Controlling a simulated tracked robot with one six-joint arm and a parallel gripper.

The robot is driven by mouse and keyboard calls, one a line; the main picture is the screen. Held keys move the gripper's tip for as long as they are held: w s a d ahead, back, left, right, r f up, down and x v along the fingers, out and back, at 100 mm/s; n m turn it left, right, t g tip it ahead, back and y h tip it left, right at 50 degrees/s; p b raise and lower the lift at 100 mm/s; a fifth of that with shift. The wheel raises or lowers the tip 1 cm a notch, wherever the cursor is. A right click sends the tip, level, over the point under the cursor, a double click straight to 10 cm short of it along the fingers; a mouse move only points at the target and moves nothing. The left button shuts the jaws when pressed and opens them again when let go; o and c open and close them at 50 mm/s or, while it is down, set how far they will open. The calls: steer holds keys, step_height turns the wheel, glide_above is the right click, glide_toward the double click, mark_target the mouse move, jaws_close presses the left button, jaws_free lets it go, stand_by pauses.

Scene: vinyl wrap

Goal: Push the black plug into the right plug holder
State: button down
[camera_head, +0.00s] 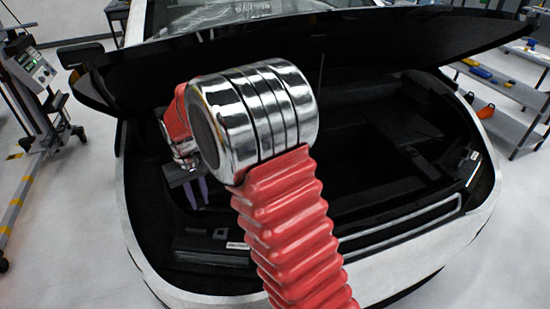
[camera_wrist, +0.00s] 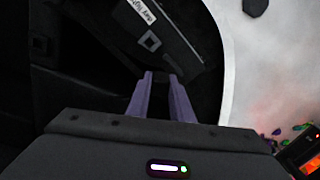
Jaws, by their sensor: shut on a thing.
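My gripper, with two purple fingers, shows in the wrist view (camera_wrist: 161,78) and, partly behind my arm, in the head view (camera_head: 197,194). It is shut on the black plug, whose outline is lost in the dark between and beyond the fingers. A black box-like part with a white label (camera_wrist: 172,48) lies just beyond the fingertips. It has a square, grey-rimmed feature (camera_wrist: 150,41), which may be a plug holder; I cannot tell whether it is the right one. The box also shows in the head view (camera_head: 210,241). I cannot tell whether the plug touches it.
The white car's open front compartment surrounds the gripper, with its white body rim (camera_head: 440,267) nearest me. The raised black lid (camera_head: 400,40) hangs above and behind. A cart with a screen (camera_head: 30,70) stands left and shelves (camera_head: 505,85) stand right.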

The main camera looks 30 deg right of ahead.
steer(key=shift+d, duration=0.15)
steer(key=s+d+r+m, duration=0.1)
steer(key=d+m, duration=0.1)
steer(key=d, duration=2.5)
steer(key=shift+r+m, duration=0.4)
steer(key=shift+f, duration=0.2)
steer(key=shift+f, duration=3.25)
steer(key=shift+a+f, duration=0.1)
steer(key=shift+f, duration=1.1)
steer(key=c, duration=1.5)
jaws_free()
